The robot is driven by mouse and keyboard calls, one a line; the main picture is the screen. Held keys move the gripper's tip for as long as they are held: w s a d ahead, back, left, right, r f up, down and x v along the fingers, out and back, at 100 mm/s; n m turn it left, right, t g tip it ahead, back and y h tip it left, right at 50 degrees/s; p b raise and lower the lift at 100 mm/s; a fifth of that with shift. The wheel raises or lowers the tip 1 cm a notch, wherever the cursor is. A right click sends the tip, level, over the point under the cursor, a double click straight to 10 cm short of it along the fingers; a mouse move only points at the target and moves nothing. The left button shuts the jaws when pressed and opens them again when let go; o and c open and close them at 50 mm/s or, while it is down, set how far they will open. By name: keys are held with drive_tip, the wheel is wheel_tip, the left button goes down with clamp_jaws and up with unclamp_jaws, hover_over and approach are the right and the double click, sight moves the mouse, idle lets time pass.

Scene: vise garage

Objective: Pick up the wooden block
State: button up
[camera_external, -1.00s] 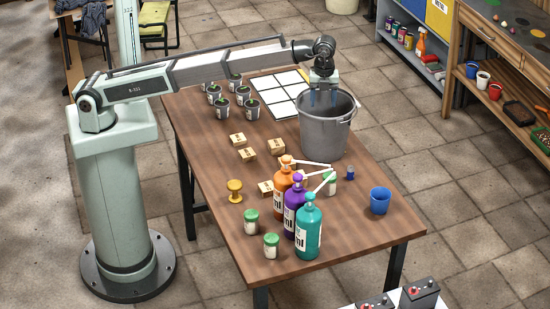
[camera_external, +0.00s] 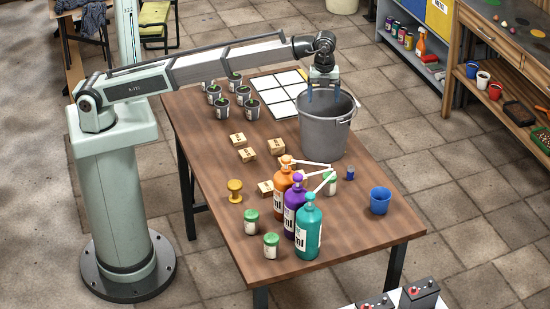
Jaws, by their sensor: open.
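Several small light wooden blocks lie on the brown table. One block (camera_external: 238,139) is at the back left, and a second block (camera_external: 247,155) is just in front of it. A third block (camera_external: 276,146) is to their right. A fourth block (camera_external: 266,187) is partly hidden by the orange bottle. My gripper (camera_external: 323,96) points down at the mouth of the grey bucket (camera_external: 325,137), to the right of the blocks and apart from them. Its blue fingers are spread, with their tips near or inside the rim. The bucket's inside is mostly hidden.
Orange (camera_external: 284,204), purple (camera_external: 294,221) and teal (camera_external: 308,238) pump bottles stand at the front. Potted plants (camera_external: 222,108) and a white-panelled board (camera_external: 281,86) are at the back.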

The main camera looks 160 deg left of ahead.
wheel_tip(320, 180, up, 5)
drive_tip(key=n, duration=0.4)
hover_over(276, 143)
wheel_tip(276, 143, down, 14)
drive_tip(key=shift+f, duration=7.25)
drive_tip(key=c, duration=1.1)
